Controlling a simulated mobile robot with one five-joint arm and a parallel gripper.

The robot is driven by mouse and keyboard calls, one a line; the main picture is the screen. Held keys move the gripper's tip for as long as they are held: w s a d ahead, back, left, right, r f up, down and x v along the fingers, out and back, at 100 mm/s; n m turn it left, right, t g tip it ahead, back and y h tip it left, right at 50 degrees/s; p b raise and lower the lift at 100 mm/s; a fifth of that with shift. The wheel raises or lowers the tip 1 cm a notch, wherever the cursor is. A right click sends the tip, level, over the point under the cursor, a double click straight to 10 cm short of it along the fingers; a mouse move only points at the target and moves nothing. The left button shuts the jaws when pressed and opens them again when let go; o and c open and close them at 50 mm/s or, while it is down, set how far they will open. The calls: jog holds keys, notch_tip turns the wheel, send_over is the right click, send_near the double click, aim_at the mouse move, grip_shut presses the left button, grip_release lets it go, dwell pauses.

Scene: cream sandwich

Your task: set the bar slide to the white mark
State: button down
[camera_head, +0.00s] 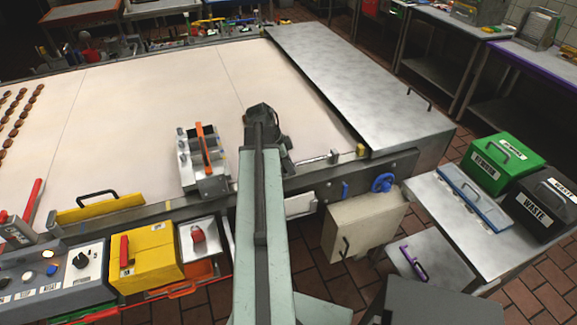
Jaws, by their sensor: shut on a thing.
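My gripper (265,120) is a dark shape at the far end of my green arm, over the near side of the cream conveyor belt. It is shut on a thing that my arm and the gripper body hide. I cannot make out the bar slide for certain; it may be behind the gripper. A metal fixture with an orange handle (205,148) stands just left of the gripper, apart from it, at the belt's near rail (318,176). A small pale metal piece (334,157) sits on the rail to the right. I cannot tell whether it is the white mark.
A yellow bar with a black handle (100,207) lies at the rail's left. A control panel (50,275) and yellow box (147,260) are at front left. A blue handwheel (382,182) is below the rail. Green (500,160) and black (545,207) bins stand right.

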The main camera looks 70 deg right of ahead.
jog(key=c, duration=1.6)
grip_release()
jog(key=shift+w, duration=0.15)
jog(key=shift+o, duration=0.2)
jog(key=shift+r, duration=0.1)
jog(key=p+v, duration=0.7)
jog(key=shift+r, duration=0.3)
jog(key=shift+w+a, duration=0.1)
jog(key=shift+w, duration=0.1)
